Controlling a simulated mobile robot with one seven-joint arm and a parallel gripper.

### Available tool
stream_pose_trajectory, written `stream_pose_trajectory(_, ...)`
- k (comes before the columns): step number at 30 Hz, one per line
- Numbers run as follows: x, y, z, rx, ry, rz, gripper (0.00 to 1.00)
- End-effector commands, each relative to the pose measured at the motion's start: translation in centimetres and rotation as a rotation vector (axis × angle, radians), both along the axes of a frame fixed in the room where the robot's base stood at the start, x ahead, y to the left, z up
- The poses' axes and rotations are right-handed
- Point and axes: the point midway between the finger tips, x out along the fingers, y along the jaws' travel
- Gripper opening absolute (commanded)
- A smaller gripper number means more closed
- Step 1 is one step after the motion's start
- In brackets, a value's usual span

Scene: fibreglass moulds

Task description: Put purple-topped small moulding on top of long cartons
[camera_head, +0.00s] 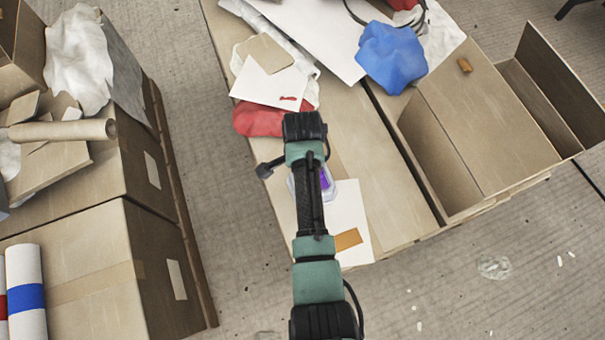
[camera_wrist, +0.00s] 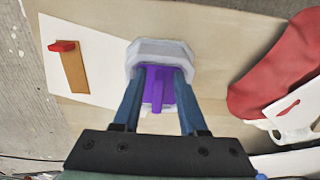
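The purple-topped small moulding has a pale grey, many-sided base (camera_wrist: 150,50) and a purple top (camera_wrist: 157,85) with a narrow raised ridge. In the head view its pale rim (camera_head: 347,190) and a bit of purple show beside my arm, which hides most of it. It rests on a tan flat surface by a white sheet. My gripper (camera_wrist: 160,75) is over it, with its two blue fingers on either side of the purple top. Gaps show between the fingers and the ridge. Long tan cartons (camera_head: 395,190) lie side by side in the middle of the head view.
An open carton (camera_head: 440,155) stands at the right. A blue crumpled piece (camera_head: 390,58), a red piece (camera_head: 258,120) and white sheets lie on the middle cartons. Stacked cartons (camera_head: 85,275) with a cardboard tube (camera_head: 65,130) stand left. Bare floor (camera_head: 225,150) separates the stacks.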

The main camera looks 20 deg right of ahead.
Motion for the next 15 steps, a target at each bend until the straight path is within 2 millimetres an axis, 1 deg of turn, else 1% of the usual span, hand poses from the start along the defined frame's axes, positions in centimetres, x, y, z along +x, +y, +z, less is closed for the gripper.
stream_pose_trajectory(8, 0.0, 0.0, 0.1, 0.000, 0.000, 0.000, 0.47)
stream_pose_trajectory(10, 0.0, 0.0, 0.3, 0.000, -0.001, 0.000, 0.47)
stream_pose_trajectory(13, 0.1, 0.0, 1.4, -0.001, -0.002, 0.000, 0.47)
stream_pose_trajectory(15, 0.1, 0.0, 2.6, -0.001, -0.003, 0.001, 0.47)
